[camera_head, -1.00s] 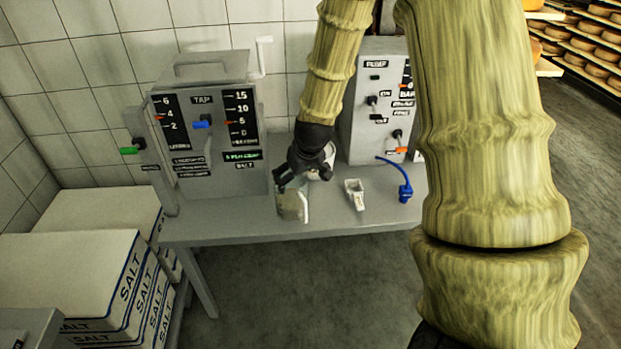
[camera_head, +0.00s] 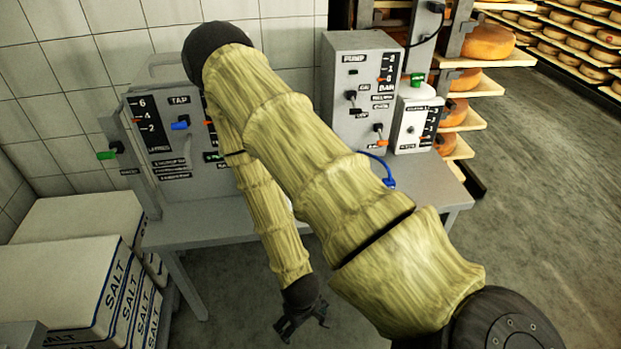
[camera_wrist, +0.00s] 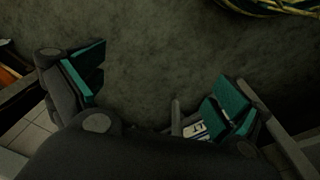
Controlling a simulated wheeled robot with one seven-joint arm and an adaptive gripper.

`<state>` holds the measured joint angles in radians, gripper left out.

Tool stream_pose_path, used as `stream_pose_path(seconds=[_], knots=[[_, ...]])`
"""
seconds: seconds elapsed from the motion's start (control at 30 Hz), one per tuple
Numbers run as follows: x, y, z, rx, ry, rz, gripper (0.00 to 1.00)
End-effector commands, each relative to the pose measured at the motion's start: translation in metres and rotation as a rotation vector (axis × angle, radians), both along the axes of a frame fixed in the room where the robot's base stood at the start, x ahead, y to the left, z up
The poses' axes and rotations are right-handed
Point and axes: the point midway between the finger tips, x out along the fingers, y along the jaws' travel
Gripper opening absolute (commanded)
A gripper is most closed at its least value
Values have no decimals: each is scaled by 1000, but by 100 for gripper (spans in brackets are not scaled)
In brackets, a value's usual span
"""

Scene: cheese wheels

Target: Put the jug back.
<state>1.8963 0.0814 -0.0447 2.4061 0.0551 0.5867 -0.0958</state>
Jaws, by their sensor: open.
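My gripper (camera_head: 303,324) hangs low in front of the table (camera_head: 215,222), over the floor, pointing down. It is open. I cannot make out the jug in either view now. The part of the tabletop where a pale vessel stood earlier is covered by my arm in the head view.
The TAP machine (camera_head: 172,150) stands on the table's left, partly behind my arm. The PUMP box (camera_head: 359,85) and a smaller white box (camera_head: 417,125) stand right. Stacked SALT boxes (camera_head: 65,240) are at lower left. Cheese shelves (camera_head: 470,120) stand right; open floor (camera_head: 540,190) is before them.

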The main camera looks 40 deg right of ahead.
Motion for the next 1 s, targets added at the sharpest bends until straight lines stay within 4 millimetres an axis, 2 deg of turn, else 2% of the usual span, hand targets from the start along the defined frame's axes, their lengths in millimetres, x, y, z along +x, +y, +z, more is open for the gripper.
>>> stream_pose_path(seconds=[0.03, 0.1, 0.2, 0.3, 0.43, 1.0], knots=[[-20, 9, -9, 12, 23, 4, 100], [-40, 19, -17, 26, 39, 5, 100], [-62, 30, -24, 44, 56, 4, 100], [-74, 37, -28, 57, 68, 5, 100], [-80, 39, -29, 62, 71, 3, 100], [-79, 39, -26, 61, 71, 3, 100]])
